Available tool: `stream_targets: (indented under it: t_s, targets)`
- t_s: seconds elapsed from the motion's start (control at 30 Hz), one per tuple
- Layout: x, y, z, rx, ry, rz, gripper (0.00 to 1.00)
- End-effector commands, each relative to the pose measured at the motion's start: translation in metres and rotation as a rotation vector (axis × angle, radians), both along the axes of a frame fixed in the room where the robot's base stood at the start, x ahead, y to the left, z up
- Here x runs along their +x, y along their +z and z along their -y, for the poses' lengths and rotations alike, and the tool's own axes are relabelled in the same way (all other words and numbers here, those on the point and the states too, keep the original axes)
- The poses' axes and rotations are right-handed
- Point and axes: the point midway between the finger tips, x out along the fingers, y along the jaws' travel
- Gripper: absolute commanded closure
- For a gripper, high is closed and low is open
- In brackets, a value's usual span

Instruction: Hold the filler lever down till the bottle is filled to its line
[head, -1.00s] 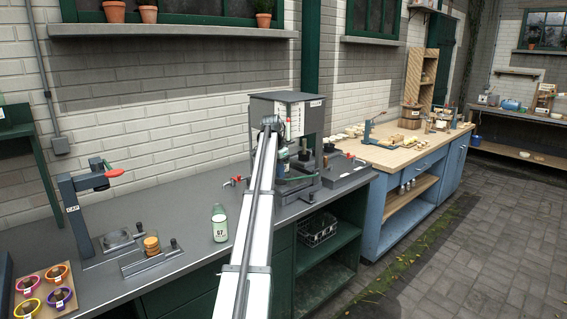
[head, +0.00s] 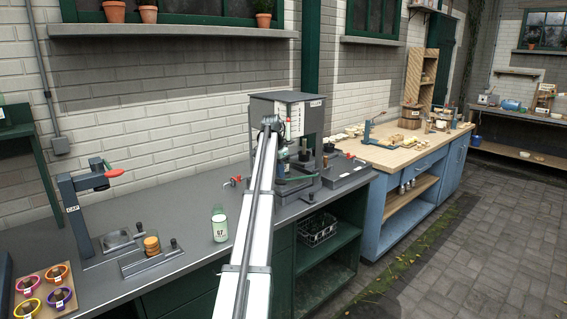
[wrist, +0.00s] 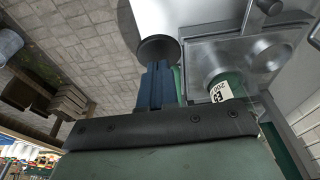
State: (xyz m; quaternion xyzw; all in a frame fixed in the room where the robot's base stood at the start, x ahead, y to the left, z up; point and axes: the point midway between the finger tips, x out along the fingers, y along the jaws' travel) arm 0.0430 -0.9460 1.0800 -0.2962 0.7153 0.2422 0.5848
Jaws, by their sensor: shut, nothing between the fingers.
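The filler (head: 265,103), a dark grey box with a pale front panel, stands at the back of the grey bench. My arm reaches up to its front and hides much of it. My gripper's blue fingers (wrist: 157,84) are together and empty in the wrist view, near a dark round end (wrist: 158,48) of a pale cylinder. I cannot tell whether they touch it, or which part is the lever. A green bottle (wrist: 226,88) with a white label is beside the fingers, at the filler's metal parts. Its fill level and line cannot be read.
Another bottle (head: 219,226), pale green and labelled, stands left of my arm. A capping press (head: 78,205) with a red handle and a tray of colourful cups (head: 44,289) are further left. Bench room is clear behind the bottle. A wooden-topped blue bench (head: 400,150) is at right.

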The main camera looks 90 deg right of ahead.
Motion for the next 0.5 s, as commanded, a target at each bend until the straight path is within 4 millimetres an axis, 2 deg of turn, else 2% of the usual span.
stream_targets:
  t_s: [0.5]
  targets:
    - [0.0, -0.004, -0.0001, 0.0, 0.0, 0.0, 1.0]
